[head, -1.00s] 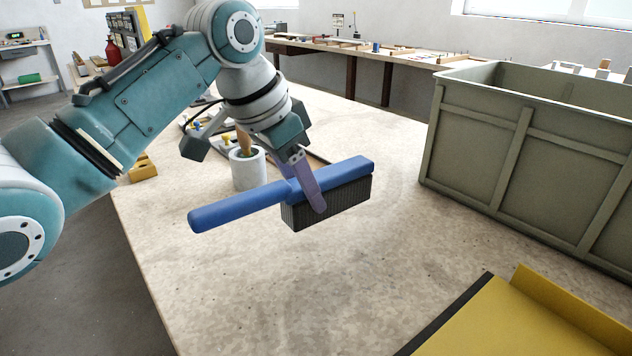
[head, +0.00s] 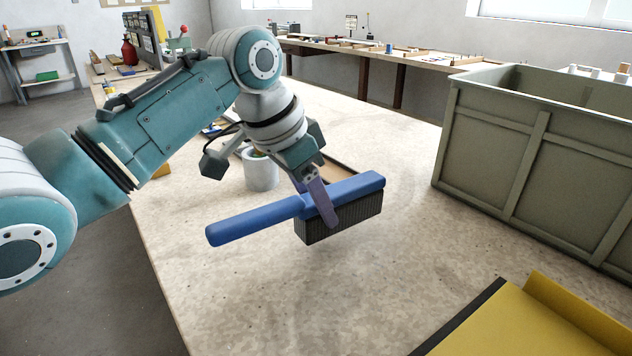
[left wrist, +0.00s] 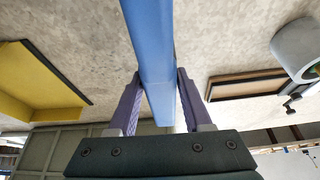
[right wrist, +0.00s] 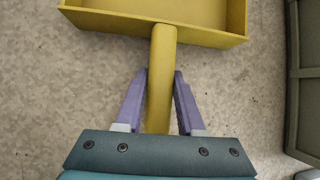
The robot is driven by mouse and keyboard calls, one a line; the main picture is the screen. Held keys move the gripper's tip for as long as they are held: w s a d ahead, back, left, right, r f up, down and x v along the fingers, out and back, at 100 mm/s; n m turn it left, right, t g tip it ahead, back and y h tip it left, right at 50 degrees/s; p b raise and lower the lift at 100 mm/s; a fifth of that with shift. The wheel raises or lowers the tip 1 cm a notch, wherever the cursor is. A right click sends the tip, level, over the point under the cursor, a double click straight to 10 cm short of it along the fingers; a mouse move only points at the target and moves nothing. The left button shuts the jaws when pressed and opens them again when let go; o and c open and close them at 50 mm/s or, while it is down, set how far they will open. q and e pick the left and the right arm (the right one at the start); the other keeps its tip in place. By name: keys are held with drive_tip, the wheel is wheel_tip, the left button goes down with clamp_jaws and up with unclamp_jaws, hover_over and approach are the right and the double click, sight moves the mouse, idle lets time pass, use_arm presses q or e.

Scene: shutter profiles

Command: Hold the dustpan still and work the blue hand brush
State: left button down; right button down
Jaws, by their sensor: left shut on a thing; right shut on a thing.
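The blue hand brush (head: 270,217) has a long handle and a block of dark bristles (head: 345,217) underneath. My left gripper (head: 326,208) is shut on the brush across its blue back; the left wrist view shows the blue body (left wrist: 155,60) between its fingers (left wrist: 158,100). The bristles look a little above the table. The yellow dustpan (head: 530,325) with a dark front edge lies at the bottom right in the head view. In the right wrist view my right gripper (right wrist: 160,90) is shut on the dustpan's yellow handle (right wrist: 162,60). The right gripper is outside the head view.
A large grey-green crate (head: 490,140) stands on the table (head: 300,300) at the right. A white cylindrical pot (head: 261,172) stands behind the brush, with a wood-framed tray (left wrist: 245,85) near it. The table between brush and dustpan is clear.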

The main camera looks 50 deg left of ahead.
sight(317, 220)
use_arm(q)
drive_tip(key=shift+f, duration=1.4)
drive_tip(key=shift+f, duration=0.1)
drive_tip(key=shift+d, duration=0.15)
drive_tip(key=shift+s+d, duration=0.15)
drive_tip(key=shift+d, duration=1.15)
drive_tip(key=shift+s+d, duration=0.2)
drive_tip(key=shift+d, duration=1.15)
drive_tip(key=shift+d, duration=0.1)
drive_tip(key=shift+s+d, duration=0.15)
drive_tip(key=shift+d, duration=1.15)
drive_tip(key=shift+d, duration=0.1)
